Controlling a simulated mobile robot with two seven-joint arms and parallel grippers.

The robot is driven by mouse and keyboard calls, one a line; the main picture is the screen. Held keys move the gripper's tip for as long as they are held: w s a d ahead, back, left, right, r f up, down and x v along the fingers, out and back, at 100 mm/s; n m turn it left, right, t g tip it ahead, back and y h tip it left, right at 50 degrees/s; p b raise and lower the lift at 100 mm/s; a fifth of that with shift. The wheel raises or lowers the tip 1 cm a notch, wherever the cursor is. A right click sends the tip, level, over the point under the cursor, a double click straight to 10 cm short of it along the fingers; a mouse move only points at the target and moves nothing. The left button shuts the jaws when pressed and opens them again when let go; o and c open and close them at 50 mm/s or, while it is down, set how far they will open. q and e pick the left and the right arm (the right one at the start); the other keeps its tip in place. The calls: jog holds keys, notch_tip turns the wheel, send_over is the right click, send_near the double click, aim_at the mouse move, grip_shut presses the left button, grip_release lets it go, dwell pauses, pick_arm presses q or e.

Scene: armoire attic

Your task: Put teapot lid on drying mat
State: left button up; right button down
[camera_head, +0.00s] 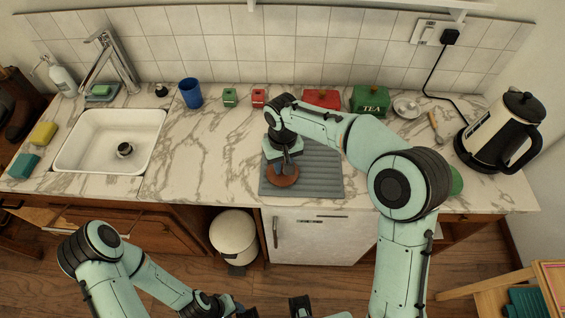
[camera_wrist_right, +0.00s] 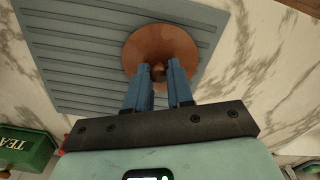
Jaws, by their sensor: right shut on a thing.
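The teapot lid is a round reddish-brown disc (camera_head: 283,179) with a small knob; it also shows in the right wrist view (camera_wrist_right: 160,35). My right gripper (camera_head: 285,168) points down, and its blue fingers (camera_wrist_right: 158,75) are shut on the lid's knob. The grey ribbed drying mat (camera_head: 322,172) lies on the counter below, and it fills the upper left of the wrist view (camera_wrist_right: 75,45). The lid is over the mat near one edge. I cannot tell whether it touches the mat.
Behind the mat stand a red box (camera_head: 322,98), a green TEA box (camera_head: 370,100) and small red and green tins. A kettle (camera_head: 505,130) is at the right. The sink (camera_head: 75,140) is at the left. Bare counter (camera_head: 210,150) lies left of the mat.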

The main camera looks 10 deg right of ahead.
jog(key=c, duration=1)
grip_release()
jog(key=shift+f, duration=0.1)
pick_arm(q)
jog(key=shift+w+r+p, duration=0.35)
jog(key=shift+r+p, duration=0.15)
jog(key=shift+r, duration=0.05)
jog(key=shift+w+r+p, duration=0.3)
jog(key=shift+r+p, duration=0.2)
jog(key=shift+r, duration=0.05)
pick_arm(e)
notch_tip(320, 180, up, 12)
jog(key=shift+r, duration=0.2)
